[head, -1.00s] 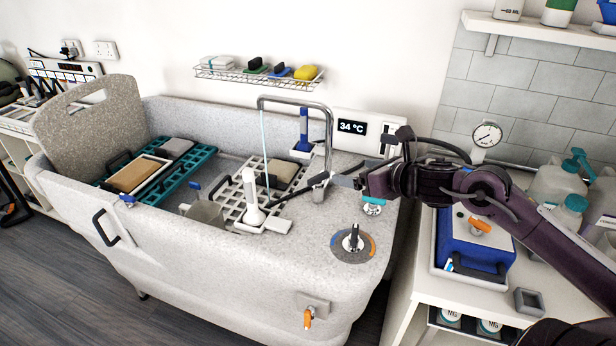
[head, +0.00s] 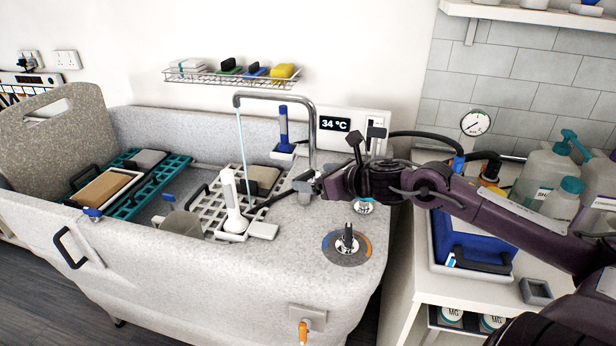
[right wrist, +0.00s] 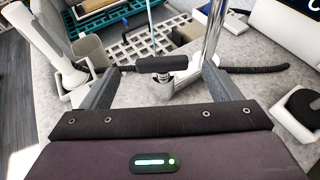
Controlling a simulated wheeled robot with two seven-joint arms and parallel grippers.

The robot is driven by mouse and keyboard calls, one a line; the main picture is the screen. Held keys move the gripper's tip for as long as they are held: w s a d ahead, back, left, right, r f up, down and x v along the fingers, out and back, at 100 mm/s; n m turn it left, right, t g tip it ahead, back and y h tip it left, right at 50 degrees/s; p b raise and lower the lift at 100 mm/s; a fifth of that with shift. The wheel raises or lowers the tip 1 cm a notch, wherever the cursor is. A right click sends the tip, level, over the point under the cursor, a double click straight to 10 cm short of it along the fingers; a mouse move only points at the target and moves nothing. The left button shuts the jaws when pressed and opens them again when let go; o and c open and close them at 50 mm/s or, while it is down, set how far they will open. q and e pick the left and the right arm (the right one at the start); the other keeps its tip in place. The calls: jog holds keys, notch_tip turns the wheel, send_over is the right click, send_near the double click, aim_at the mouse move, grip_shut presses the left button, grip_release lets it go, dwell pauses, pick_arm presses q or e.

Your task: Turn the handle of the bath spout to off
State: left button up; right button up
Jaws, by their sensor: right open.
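The bath spout (head: 313,125) is a tall bent chrome pipe on the tub's right ledge. A thin blue stream of water (head: 241,135) runs from its tip, and it shows in the right wrist view too (right wrist: 150,18). In the right wrist view the spout's handle (right wrist: 160,63) is a dark bar on a pale metal body at the pipe's foot. My right gripper (head: 288,188) is at the spout's foot. Its open fingers (right wrist: 160,78) stand on either side of the handle, with gaps visible. In the head view the gripper partly hides the handle. My left gripper is not in view.
A white hand shower (head: 235,205) stands close left of the gripper. A dial with a dark knob (head: 347,240) is on the ledge in front. The temperature display (head: 335,124) is behind. A blue box (head: 480,245) sits on the right counter below my arm.

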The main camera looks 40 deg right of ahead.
aim_at(306, 176)
jog(key=shift+w+d+f, duration=0.1)
jog(key=shift+w+f, duration=0.1)
jog(key=shift+w, duration=0.35)
jog(key=shift+w+f, duration=0.15)
jog(key=shift+w, duration=0.35)
jog(key=shift+w+a+f, duration=0.3)
jog(key=shift+w+f, duration=0.1)
jog(key=shift+w, duration=0.25)
jog(key=c, duration=1)
